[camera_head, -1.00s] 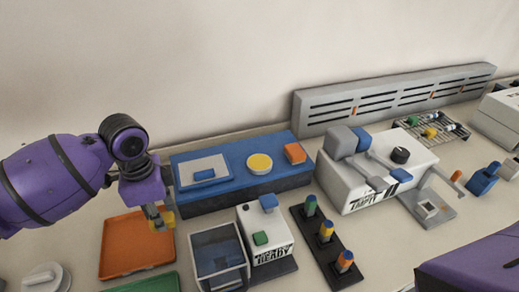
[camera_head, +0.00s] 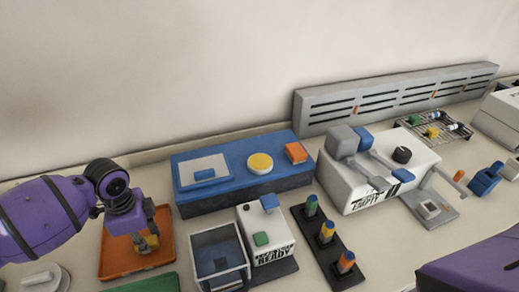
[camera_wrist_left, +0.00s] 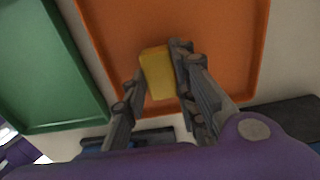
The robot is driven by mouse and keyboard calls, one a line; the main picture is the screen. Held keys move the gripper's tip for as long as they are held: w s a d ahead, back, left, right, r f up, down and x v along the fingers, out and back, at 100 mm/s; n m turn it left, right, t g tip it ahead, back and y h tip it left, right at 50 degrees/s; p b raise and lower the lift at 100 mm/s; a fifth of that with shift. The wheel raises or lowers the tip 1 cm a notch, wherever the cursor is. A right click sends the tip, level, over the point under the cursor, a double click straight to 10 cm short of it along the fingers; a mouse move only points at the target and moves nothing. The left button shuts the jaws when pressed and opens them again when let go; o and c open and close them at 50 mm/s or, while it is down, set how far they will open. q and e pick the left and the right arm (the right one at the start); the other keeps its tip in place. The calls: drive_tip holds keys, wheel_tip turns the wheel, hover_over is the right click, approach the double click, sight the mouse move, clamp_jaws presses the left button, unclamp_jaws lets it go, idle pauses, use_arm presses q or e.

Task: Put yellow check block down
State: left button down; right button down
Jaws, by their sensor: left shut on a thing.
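The yellow check block (camera_wrist_left: 157,73) is between the fingers of my left gripper (camera_wrist_left: 160,78) in the left wrist view. In the head view the yellow block (camera_head: 152,241) shows at the tip of my left gripper (camera_head: 146,243), over the orange tray (camera_head: 112,264). The orange tray also fills the middle of the left wrist view (camera_wrist_left: 235,45). My left gripper is shut on the block and points down. I cannot tell whether the block touches the tray floor. My right gripper is not in view.
A green tray (camera_head: 150,284) lies just in front of the orange tray and also shows in the left wrist view (camera_wrist_left: 40,75). An open-topped box (camera_head: 220,257) and a white device (camera_head: 266,238) stand to the right. A blue station (camera_head: 225,197) stands behind.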

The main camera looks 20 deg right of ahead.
use_arm(q)
drive_tip(key=c, duration=1.4)
unclamp_jaws()
drive_tip(key=shift+f, duration=0.15)
drive_tip(key=shift+r, duration=3.95)
